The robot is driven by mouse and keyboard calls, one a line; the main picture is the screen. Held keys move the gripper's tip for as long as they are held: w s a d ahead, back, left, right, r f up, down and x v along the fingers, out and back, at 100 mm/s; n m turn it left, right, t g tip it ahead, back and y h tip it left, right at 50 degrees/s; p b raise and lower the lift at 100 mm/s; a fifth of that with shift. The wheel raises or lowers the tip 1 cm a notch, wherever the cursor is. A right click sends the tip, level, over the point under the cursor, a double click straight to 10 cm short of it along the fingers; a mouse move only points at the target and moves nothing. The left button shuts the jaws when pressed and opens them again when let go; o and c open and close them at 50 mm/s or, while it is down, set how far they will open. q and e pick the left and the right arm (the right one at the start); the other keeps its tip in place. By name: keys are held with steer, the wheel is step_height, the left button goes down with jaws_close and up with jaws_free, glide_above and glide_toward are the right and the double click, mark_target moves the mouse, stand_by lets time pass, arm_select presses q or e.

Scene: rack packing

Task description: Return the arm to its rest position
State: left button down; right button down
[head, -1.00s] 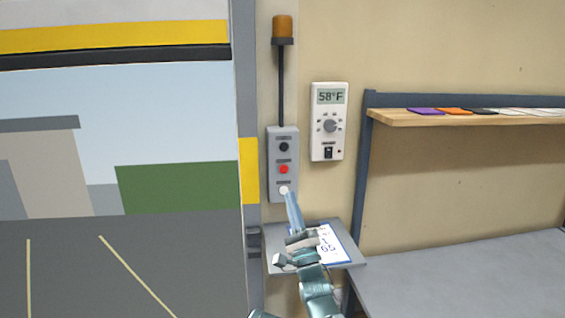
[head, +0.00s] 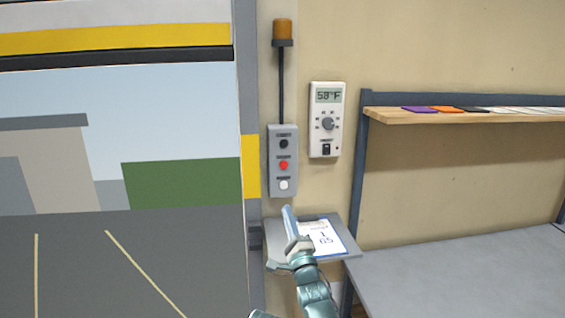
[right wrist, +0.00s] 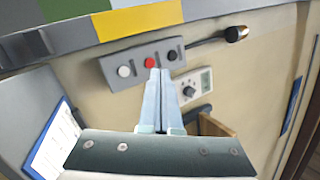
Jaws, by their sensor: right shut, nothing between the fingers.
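My right gripper (head: 288,209) is shut and empty. In the head view its tip is just below the grey button box (head: 270,165), in front of the small shelf with the paper. The box has a black button (head: 283,143), a red button (head: 283,165) and a white button (head: 284,185), top to bottom. In the right wrist view the shut fingers (right wrist: 159,72) point up toward the button box (right wrist: 112,74), and their tips overlap it just below the red button (right wrist: 150,62). I cannot tell the gap in depth. My left gripper is not in view.
A small grey shelf (head: 282,257) holds a printed sheet (head: 325,238) under my right arm. A thermostat (head: 326,120) hangs right of the box. A wooden shelf (head: 400,116) and grey table (head: 450,275) are at the right. A large doorway opens at the left.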

steer(key=s+f+n+g+h+p, duration=0.1)
steer(key=s+f+n+g+h, duration=0.15)
steer(key=f+n+g, duration=0.6)
steer(key=s+f+n+g+h, duration=0.2)
steer(key=s+f+g, duration=0.1)
steer(key=f, duration=1)
steer(key=s+d+f+n+g+h, duration=0.1)
steer(key=s+f+n+g, duration=0.3)
steer(key=s, duration=0.7)
steer(key=s+d+f+n+g+h, duration=0.2)
steer(key=s+n+g, duration=0.5)
steer(key=s, duration=0.4)
step_height(320, 180, down, 2)
steer(key=shift+s+d+f+p, duration=0.2)
steer(key=shift+d+p, duration=0.2)
steer(key=shift+d, duration=0.35)
